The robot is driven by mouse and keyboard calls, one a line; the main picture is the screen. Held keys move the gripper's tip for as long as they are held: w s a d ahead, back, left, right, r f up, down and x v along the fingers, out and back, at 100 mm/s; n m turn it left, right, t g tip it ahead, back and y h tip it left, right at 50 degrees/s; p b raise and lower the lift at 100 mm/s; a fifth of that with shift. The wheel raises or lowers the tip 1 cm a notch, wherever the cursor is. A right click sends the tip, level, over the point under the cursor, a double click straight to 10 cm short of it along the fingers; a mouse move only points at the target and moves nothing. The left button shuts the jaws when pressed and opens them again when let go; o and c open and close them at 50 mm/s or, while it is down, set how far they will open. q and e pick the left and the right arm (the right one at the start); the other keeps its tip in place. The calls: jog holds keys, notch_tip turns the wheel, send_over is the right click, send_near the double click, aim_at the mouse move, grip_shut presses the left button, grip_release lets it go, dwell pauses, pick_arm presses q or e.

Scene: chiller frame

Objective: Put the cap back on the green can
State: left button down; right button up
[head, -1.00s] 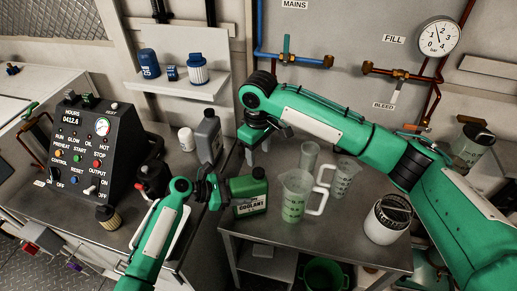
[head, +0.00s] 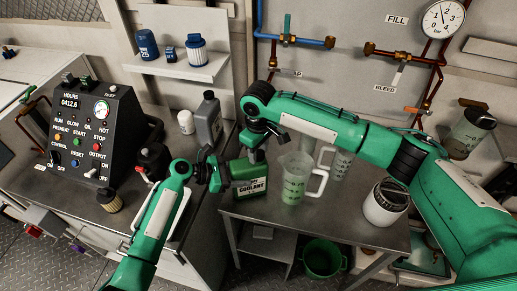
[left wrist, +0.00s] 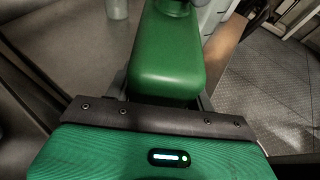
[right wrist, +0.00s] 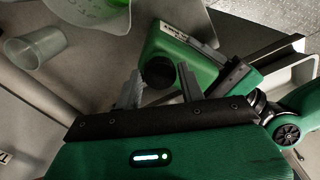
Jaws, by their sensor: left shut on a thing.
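The green can (head: 249,178), labelled coolant, stands upright at the left edge of the near table. It also shows in the left wrist view (left wrist: 168,62) and the right wrist view (right wrist: 205,62). My left gripper (head: 214,174) is shut on the can from its left side. My right gripper (head: 258,155) is right above the can's top, pointing down. In the right wrist view its fingers (right wrist: 160,88) are apart, with a black round cap (right wrist: 158,72) at the can's mouth between them. I cannot tell how the cap is seated.
A clear jug (head: 294,180) stands close to the can's right, with other clear vessels behind it. A white-and-black container (head: 383,207) stands farther right. A grey bottle (head: 208,122) and the control box (head: 95,135) are on the left. A green bucket (head: 322,258) is below.

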jog(key=c, duration=0.6)
jog(key=shift+c, duration=0.2)
jog(key=o, duration=1.2)
jog(key=shift+c, duration=0.2)
notch_tip(320, 180, up, 12)
pick_arm(q)
jog(key=shift+c, duration=2.2)
grip_release()
